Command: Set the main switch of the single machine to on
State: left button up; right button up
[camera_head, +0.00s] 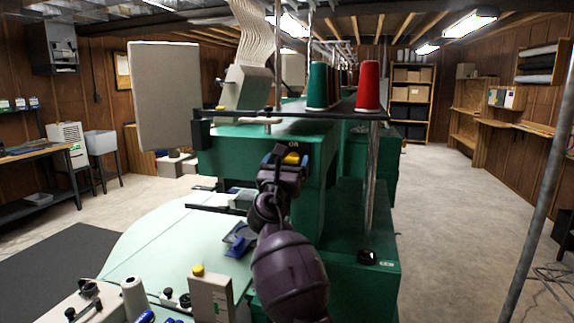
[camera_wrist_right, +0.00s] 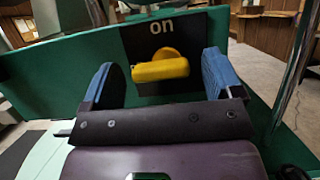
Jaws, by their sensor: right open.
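The main switch is a yellow knob (camera_wrist_right: 160,68) on a black plate with the word "on" above it, on the front of the green machine (camera_head: 228,140). In the right wrist view the knob's handle lies roughly level, pointing left. My right gripper (camera_wrist_right: 165,80) is open, with its blue fingers on either side of the knob and apart from it. In the head view the right gripper (camera_head: 283,158) is in front of the switch, and the yellow knob (camera_head: 292,159) shows partly above it. My left gripper is not in view.
Green and red thread cones (camera_head: 367,86) stand on top of the machine. A grey panel (camera_head: 163,96) sticks out at its left. The pale green table (camera_head: 150,245) holds small tools and a box with a yellow button (camera_head: 211,295).

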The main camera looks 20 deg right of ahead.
jog(key=c, duration=0.9)
